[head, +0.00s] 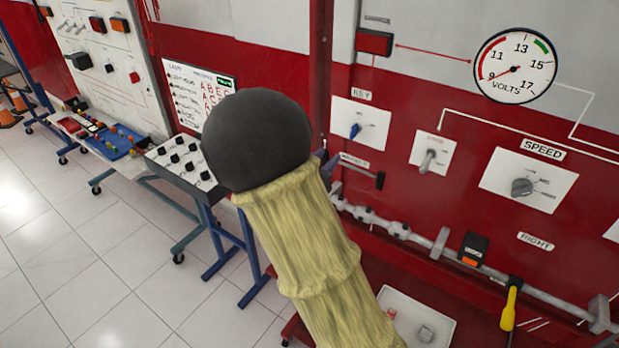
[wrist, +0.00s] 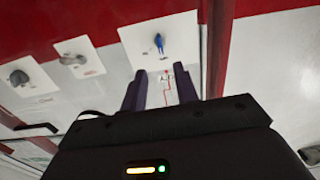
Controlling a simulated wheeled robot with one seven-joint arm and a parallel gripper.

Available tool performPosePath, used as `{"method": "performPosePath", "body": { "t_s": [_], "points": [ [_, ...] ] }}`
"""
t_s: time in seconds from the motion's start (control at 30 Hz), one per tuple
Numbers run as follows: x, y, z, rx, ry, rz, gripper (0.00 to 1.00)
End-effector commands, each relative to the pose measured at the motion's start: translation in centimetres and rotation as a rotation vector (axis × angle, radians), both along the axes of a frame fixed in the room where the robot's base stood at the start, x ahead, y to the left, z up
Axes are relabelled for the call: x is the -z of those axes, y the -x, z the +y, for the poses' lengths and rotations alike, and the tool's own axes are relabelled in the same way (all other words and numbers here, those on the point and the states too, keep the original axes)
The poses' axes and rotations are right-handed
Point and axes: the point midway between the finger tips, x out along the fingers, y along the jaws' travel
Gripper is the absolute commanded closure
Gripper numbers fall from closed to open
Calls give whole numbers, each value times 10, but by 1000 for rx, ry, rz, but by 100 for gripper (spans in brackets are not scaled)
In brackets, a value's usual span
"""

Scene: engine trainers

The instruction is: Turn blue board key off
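The blue key (head: 355,131) sits on a white plate labelled KEY on the red board, its tip leaning a little to the right. In the wrist view the blue key (wrist: 159,43) stands nearly upright on its plate, beyond my fingertips. My gripper (wrist: 160,86) is open and empty, its two dark fingers apart, with the key roughly in line with the gap between them and not touched. In the head view my arm hides most of the gripper; a dark finger shows just below left of the key plate. The plate's small markings are too small to read.
A grey switch (head: 429,160) and the SPEED knob (head: 522,187) are on plates to the right. A volts gauge (head: 514,66) is above. A black-ended lever (head: 378,180) and a pale shaft (head: 440,243) stick out below the key. Tiled floor lies open at left.

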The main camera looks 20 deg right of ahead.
Motion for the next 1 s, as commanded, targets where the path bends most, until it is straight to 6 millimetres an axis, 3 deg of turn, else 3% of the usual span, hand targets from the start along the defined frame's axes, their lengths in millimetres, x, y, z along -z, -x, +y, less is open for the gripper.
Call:
{"method": "performPosePath", "body": {
  "t_s": [0.1, 0.33, 1.0],
  "points": [
    [2, 14, 21, -5, -2, -1, 70],
    [1, 34, 45, -3, 0, 0, 70],
    [6, 30, 47, -50, -46, 22, 70]
  ]
}}
